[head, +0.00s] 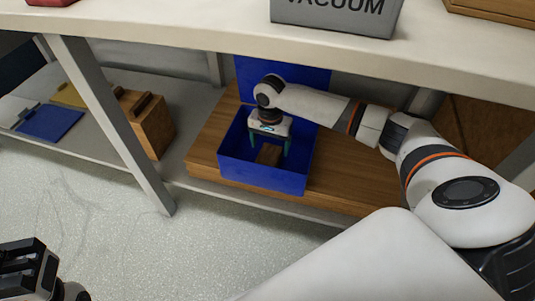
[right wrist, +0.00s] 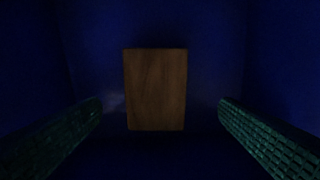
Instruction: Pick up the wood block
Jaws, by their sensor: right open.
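The wood block (head: 268,155) lies inside an open blue box (head: 262,179) on a wooden board on the lower shelf. In the right wrist view the brown wood block (right wrist: 155,89) shows whole, in the middle of the dark blue box interior. My right gripper (head: 269,150) reaches down into the box from above. Its two dark green fingers are apart, one to each side of the block in the picture, and nothing is between the pads. My left gripper (head: 28,268) shows only in part at the lower left corner, away from the box.
The blue lid (head: 307,77) stands up behind the box. The white tabletop (head: 180,22) runs above, with a grey vacuum box (head: 337,14) on it. A slanting grey table leg (head: 112,125) stands left of the box. A wooden case (head: 149,124) and clipboards (head: 52,121) lie further left.

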